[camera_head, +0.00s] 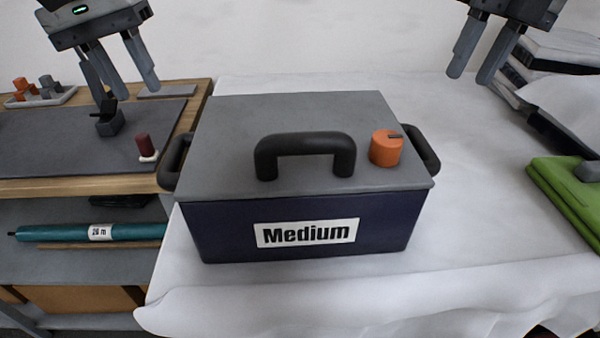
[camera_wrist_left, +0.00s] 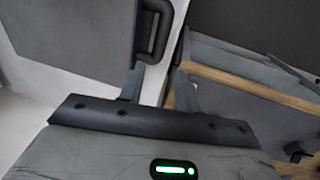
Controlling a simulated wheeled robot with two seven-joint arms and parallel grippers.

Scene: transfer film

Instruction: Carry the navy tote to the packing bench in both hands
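The navy tote (camera_head: 225,225) stands upright on a white cloth-covered table (camera_head: 480,190), with a grey lid (camera_head: 225,140) on it and a "Medium" label on its front. The lid carries a black handle (camera_head: 305,142) and an orange knob (camera_head: 386,149). Black side handles are at its left (camera_head: 172,163) and right (camera_head: 426,150). My left gripper (camera_head: 129,95) is open and empty, above and left of the tote. In the left wrist view its fingers (camera_wrist_left: 159,68) are apart, near a side handle (camera_wrist_left: 163,30) but not around it. My right gripper (camera_head: 470,79) is open and empty, up and right of the tote.
A wooden-edged bench (camera_head: 90,187) with a dark mat (camera_head: 45,150) is at the left. It bears a small dark red-and-white item (camera_head: 146,147), a black holder (camera_head: 109,122) and a tray of blocks (camera_head: 40,97). Green folded items (camera_head: 565,195) lie at the right.

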